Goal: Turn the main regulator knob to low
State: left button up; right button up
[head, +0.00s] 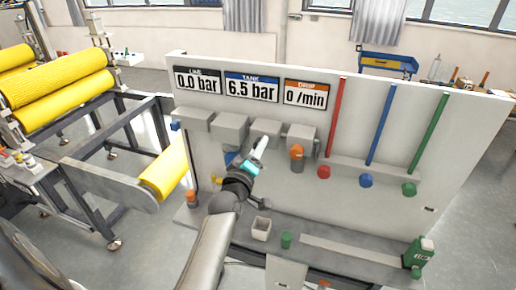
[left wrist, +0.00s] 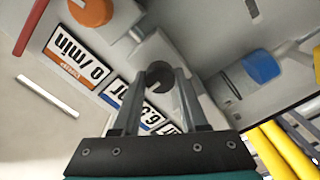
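A dark round knob (left wrist: 159,77), which looks like the regulator knob, sits on the grey panel in the left wrist view. My left gripper (left wrist: 162,72) is open, with one finger on each side of this knob; I cannot tell whether they touch it. In the head view my left gripper (head: 259,149) is at the panel under the grey boxes and hides the knob. The knob's setting mark cannot be made out. The line display (head: 197,82) reads 0.0 bar and the tank display (head: 252,87) reads 6.5 bar. My right gripper is not in view.
An orange knob (head: 297,152) is right of my gripper and a blue part (head: 231,158) left of it. Red (head: 324,172), blue (head: 366,180) and green (head: 409,188) fittings are farther right. A small pale cup (head: 261,229) stands on the ledge below.

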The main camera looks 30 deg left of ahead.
pick_arm(q)
jog(key=o, duration=0.5)
jog(key=shift+c, duration=0.2)
jog(key=shift+s, duration=0.1)
jog(key=b+v, duration=0.2)
jog(key=v, duration=1.3)
jog(key=s+d+f+m+g+h+b, duration=0.2)
jog(key=d+f+m+g+b, duration=0.15)
jog(key=f, duration=1.15)
jog(key=s+d+f+m+g+h+b, duration=0.1)
jog(key=s+d+f+m+g+b, duration=0.2)
jog(key=f, duration=1.2)
jog(key=s+d+f+m+g+h+b, duration=0.15)
jog(key=d+f+b, duration=0.3)
jog(key=f, duration=0.95)
jog(key=s+d+f+m+g+b, duration=0.15)
jog(key=s+f+b, duration=0.25)
jog(key=s+f, duration=0.45)
jog(key=s+f+m+g+b, duration=0.3)
jog(key=s+f, duration=0.3)
jog(key=f, duration=0.5)
jog(key=s+a+f+m+g+b, duration=0.3)
jog(key=s+f, duration=0.5)
jog(key=s, duration=0.5)
jog(key=shift+f+m+g+b, duration=0.35)
jog(key=shift+f+g+b, duration=0.05)
jog(key=shift+g+b, duration=0.05)
